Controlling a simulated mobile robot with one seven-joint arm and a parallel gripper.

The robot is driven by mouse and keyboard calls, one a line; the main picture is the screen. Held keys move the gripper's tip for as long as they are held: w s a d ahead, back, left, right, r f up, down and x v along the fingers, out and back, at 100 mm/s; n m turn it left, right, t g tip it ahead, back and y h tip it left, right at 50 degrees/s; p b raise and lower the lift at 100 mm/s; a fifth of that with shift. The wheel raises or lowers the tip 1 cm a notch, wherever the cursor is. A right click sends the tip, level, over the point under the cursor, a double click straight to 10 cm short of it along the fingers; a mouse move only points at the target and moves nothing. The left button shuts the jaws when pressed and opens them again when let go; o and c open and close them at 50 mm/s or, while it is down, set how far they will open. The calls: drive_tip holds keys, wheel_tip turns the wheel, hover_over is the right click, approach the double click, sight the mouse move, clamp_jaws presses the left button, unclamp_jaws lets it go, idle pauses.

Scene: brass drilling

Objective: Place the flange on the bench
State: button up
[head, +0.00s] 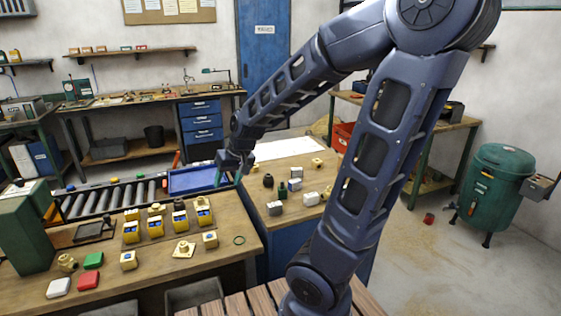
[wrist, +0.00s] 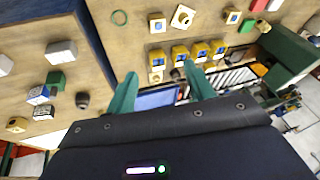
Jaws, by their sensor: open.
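A brass flange (head: 183,248) with a square plate and a round boss lies on the near wooden bench (head: 215,262), left of my arm. It also shows in the wrist view (wrist: 182,16) near the top edge. My gripper (head: 229,180) is open and holds nothing; it hangs near the gap between this bench and the table on its right. In the wrist view its two teal fingers (wrist: 160,69) are spread apart, and the flange lies well beyond the tips. The fingers look small and partly dark in the head view.
Several yellow blocks (head: 130,232), a red block (head: 88,280) and a green ring (head: 239,240) share the bench. A roller conveyor (head: 115,196) and blue tray (head: 193,180) lie behind. The right table (head: 262,222) holds grey blocks (head: 275,208) and a dark knob (head: 268,181).

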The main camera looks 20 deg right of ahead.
drive_tip(key=s+d+r+m+t+h, duration=0.1)
drive_tip(key=s+d+r+m+h, duration=0.1)
drive_tip(key=s+d+r, duration=0.7)
drive_tip(key=s+d+h, duration=0.1)
drive_tip(key=s+d, duration=0.2)
drive_tip(key=shift+s+d+r, duration=0.2)
drive_tip(key=shift+d+r, duration=0.1)
